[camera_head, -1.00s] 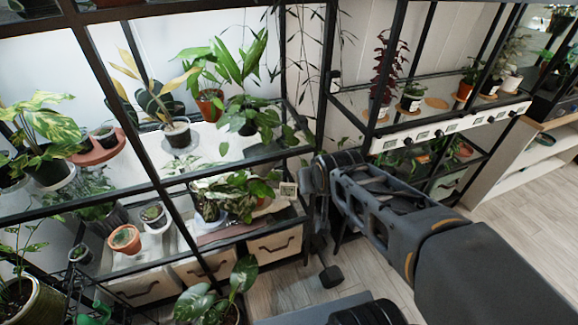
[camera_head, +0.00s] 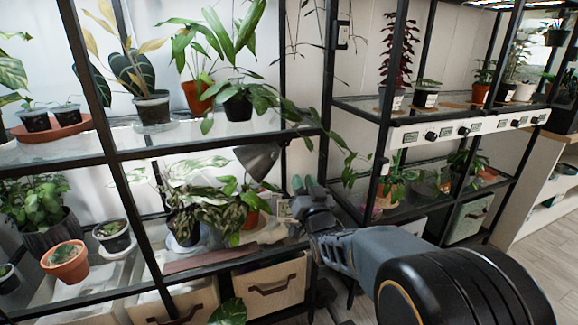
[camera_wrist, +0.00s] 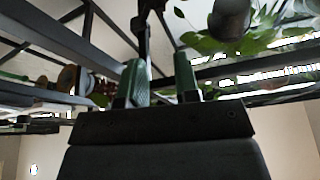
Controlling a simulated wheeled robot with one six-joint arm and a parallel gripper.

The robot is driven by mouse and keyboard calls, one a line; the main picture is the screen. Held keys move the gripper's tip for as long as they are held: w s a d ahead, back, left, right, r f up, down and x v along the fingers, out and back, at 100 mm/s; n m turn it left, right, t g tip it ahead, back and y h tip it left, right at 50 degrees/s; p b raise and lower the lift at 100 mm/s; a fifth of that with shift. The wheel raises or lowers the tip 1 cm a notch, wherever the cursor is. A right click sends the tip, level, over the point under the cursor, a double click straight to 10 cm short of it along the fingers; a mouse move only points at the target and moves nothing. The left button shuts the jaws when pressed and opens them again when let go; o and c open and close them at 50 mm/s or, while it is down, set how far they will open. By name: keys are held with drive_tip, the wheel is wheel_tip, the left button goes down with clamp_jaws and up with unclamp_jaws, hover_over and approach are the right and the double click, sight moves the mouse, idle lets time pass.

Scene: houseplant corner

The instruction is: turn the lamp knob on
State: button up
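A white panel (camera_head: 455,124) on the right-hand rack carries a row of black knobs, among them one at its left end (camera_head: 431,136) and one further right (camera_head: 464,131). I cannot tell which knob belongs to the lamp. A dark grey lamp shade (camera_head: 257,160) hangs tilted above the lower left shelf. My gripper (camera_head: 304,184) is beside the rack posts, right of and below the shade and left of the panel, apart from the knobs. In the wrist view its green fingers (camera_wrist: 160,82) stand apart with nothing between them. A dark rounded thing, possibly the shade (camera_wrist: 231,18), shows beyond.
Black rack posts and shelf edges stand close around my gripper. Leafy plants (camera_head: 205,200) fill the lower left shelf, and a trailing plant (camera_head: 350,160) hangs near the panel. Wooden drawers (camera_head: 270,283) sit below. Floor (camera_head: 530,260) is clear at the right.

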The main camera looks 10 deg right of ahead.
sight(288, 145)
drive_tip(key=b+x, duration=0.2)
drive_tip(key=x, duration=1.1)
drive_tip(key=shift+w+r, duration=0.15)
drive_tip(key=shift+w, duration=0.15)
drive_tip(key=shift+c, duration=0.3)
clamp_jaws()
